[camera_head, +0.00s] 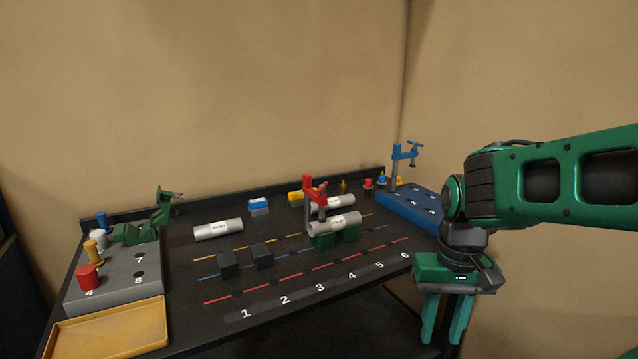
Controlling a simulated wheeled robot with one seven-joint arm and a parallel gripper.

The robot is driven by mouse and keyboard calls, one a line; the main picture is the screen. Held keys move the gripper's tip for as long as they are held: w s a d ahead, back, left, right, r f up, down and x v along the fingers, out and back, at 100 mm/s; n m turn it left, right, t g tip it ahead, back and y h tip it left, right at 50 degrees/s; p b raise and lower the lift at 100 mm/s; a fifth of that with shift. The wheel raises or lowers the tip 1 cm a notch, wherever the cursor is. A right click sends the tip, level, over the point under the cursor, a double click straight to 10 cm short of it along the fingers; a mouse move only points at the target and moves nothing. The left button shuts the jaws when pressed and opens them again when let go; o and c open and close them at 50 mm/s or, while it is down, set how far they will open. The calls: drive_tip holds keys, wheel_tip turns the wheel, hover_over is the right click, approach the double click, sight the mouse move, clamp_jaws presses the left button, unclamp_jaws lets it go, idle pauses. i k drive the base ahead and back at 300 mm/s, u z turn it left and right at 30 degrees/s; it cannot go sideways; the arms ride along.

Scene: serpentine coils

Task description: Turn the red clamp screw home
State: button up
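A red clamp (309,194) stands upright near the middle of the bench, with its arm reaching over a light grey pipe (340,223). My gripper (442,331) hangs pointing down at the right, off the bench's right front edge and well apart from the clamp. Its two green fingers are spread, with nothing visible between them.
A blue rack (408,207) with a blue clamp (396,165) stands at the back right. Another pipe (218,230) and two black blocks (228,266) lie left of the red clamp. A grey rack (118,284) and yellow tray (105,331) are at left. The numbered front strip is clear.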

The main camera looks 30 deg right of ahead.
sight(321, 190)
drive_tip(key=i, duration=0.95)
